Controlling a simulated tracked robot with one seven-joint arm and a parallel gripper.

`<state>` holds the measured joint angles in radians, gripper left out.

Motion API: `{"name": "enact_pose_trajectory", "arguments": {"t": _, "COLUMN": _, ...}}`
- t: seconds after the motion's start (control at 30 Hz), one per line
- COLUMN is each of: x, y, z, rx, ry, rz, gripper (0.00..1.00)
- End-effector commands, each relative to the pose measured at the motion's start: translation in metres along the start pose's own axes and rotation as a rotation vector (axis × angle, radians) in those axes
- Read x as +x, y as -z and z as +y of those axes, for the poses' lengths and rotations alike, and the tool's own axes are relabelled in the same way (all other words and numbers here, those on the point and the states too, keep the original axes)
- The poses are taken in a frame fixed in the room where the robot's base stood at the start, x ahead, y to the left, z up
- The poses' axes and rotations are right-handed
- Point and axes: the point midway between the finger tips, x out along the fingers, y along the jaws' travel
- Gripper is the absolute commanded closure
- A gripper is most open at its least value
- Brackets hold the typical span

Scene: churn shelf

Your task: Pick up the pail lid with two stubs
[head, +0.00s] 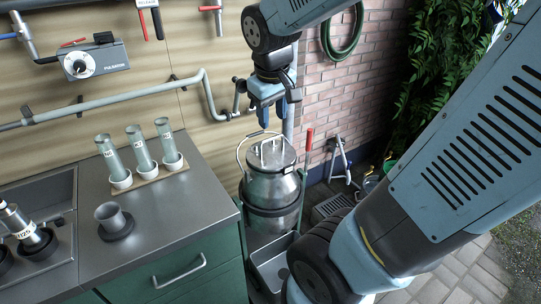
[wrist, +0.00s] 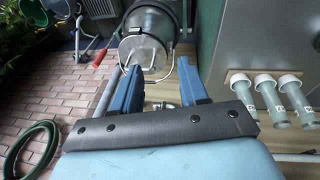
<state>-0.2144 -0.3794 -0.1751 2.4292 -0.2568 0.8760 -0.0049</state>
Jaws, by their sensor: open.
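The pail lid (head: 285,160) is a grey metal disc with two upright stubs, sitting on top of a metal pail (head: 270,190). The pail stands beside the green cabinet, with its wire bail raised around the lid. My gripper (head: 268,118) is above the lid, pointing down, open and empty, apart from the stubs. In the wrist view the lid (wrist: 143,50) shows at the top, beyond and between the two blue fingers of my gripper (wrist: 160,80). The lower part of the pail is partly hidden by its dark band and the cabinet.
The steel counter (head: 165,215) at left holds several glass tubes (head: 139,148) in white cups and a grey funnel-like cup (head: 112,218). A pipe (head: 140,100) runs along the wall behind. A red-handled lever (head: 308,142) stands right of the pail. A metal basin (head: 272,268) lies in front of it.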

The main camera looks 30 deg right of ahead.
Motion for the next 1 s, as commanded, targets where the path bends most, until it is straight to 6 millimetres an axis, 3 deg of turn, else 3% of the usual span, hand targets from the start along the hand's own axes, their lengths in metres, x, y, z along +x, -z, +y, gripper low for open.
{"name": "enact_pose_trajectory", "arguments": {"t": 0.43, "x": 0.088, "y": 0.043, "z": 0.011, "rx": -0.242, "ry": -0.147, "rz": -0.228, "gripper": 0.56}}
{"name": "enact_pose_trajectory", "arguments": {"t": 1.0, "x": 0.186, "y": 0.079, "z": 0.025, "rx": -0.582, "ry": -0.412, "rz": -0.515, "gripper": 0.56}}
